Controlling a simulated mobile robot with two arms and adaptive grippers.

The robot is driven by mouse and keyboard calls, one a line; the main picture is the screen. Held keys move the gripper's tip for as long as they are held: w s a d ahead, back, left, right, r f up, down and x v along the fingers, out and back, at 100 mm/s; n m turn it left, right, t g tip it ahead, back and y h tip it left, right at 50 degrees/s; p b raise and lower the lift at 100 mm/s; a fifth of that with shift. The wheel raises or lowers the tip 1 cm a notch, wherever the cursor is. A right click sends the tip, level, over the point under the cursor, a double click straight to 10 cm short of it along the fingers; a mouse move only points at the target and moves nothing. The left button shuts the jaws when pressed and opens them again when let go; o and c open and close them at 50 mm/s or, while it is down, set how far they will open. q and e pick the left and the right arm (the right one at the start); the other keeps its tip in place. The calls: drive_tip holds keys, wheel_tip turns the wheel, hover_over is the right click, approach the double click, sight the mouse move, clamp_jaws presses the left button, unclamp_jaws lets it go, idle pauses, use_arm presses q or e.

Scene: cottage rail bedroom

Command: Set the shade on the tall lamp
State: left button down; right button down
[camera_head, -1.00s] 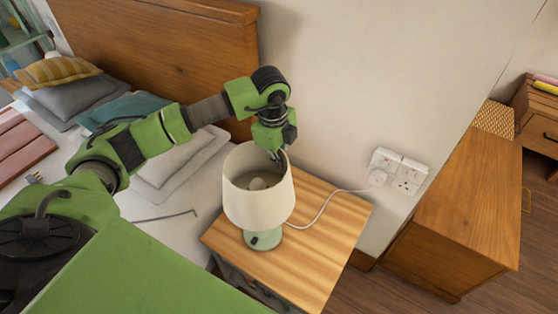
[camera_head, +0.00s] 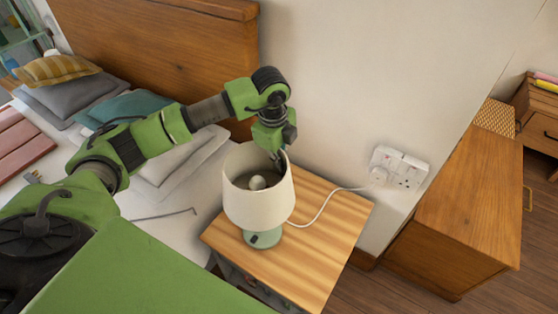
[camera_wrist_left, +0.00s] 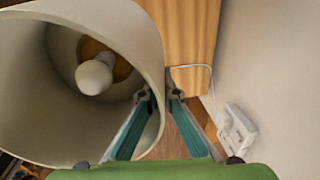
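The cream lampshade (camera_head: 257,206) sits over the tall lamp, whose pale green base (camera_head: 263,239) stands on the nightstand. My left gripper (camera_head: 279,160) is at the shade's far rim, pointing down. In the left wrist view the fingers (camera_wrist_left: 160,97) are spread, one inside the shade (camera_wrist_left: 138,38) and one outside, with the rim between them and a gap visible. The bulb (camera_wrist_left: 94,77) shows there too. The shade's seat on the lamp is hidden. My right gripper is out of view.
The wooden nightstand (camera_head: 320,235) has free room right of the lamp. A white cord (camera_head: 322,205) runs to the wall socket (camera_head: 399,167). The bed with pillows (camera_head: 175,165) lies left, its wooden headboard (camera_head: 165,50) behind. A wooden cabinet (camera_head: 465,200) stands right.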

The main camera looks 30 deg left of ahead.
use_arm(q)
drive_tip(key=shift+f, duration=0.2)
drive_tip(key=c, duration=2.2)
unclamp_jaws()
drive_tip(key=r, duration=0.4)
drive_tip(key=s+r, duration=0.1)
drive_tip(key=r, duration=0.7)
drive_tip(key=shift+s+a, duration=0.1)
drive_tip(key=shift+s, duration=0.15)
